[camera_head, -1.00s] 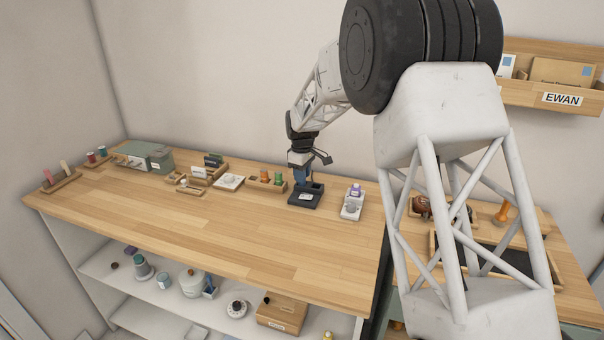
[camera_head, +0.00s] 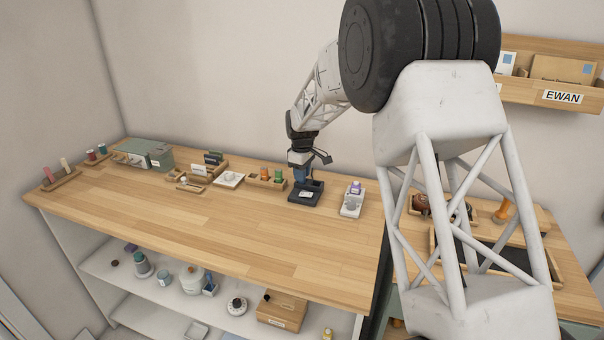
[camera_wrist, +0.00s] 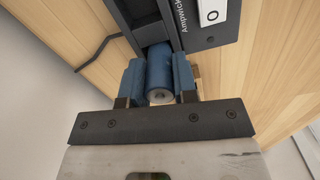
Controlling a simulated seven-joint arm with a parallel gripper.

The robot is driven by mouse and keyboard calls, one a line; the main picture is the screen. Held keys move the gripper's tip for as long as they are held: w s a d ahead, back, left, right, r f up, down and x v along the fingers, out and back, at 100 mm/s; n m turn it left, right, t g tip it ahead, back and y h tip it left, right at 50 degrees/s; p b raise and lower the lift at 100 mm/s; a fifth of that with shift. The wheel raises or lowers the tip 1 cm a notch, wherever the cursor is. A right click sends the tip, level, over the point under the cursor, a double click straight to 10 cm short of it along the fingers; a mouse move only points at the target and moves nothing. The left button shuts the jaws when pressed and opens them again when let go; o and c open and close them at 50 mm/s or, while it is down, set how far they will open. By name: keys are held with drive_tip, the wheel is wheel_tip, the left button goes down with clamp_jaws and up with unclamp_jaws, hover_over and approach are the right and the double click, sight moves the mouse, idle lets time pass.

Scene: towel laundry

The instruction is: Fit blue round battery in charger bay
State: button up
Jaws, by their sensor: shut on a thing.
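The blue round battery (camera_wrist: 159,75) is between the two blue fingers of my gripper (camera_wrist: 160,84) in the wrist view. My gripper is shut on it. The battery's far end meets the opening of a bay in the dark charger (camera_wrist: 200,30); how deep it sits cannot be told. In the head view the charger (camera_head: 305,198) stands on the wooden worktop, with my gripper (camera_head: 301,178) over its left part. The battery is too small to make out there. A label with a round mark (camera_wrist: 212,12) is on the charger.
A white device (camera_head: 352,200) stands right of the charger. A wooden holder (camera_head: 266,183) with orange and green cylinders stands to its left, then a white square dish (camera_head: 229,180). A dark cable (camera_wrist: 97,50) lies beside the charger. The front of the worktop (camera_head: 230,230) is clear.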

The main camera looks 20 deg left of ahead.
drive_tip(key=shift+f, duration=0.4)
drive_tip(key=o, duration=1.5)
drive_tip(key=shift+r, duration=0.1)
drive_tip(key=shift+r, duration=3.4)
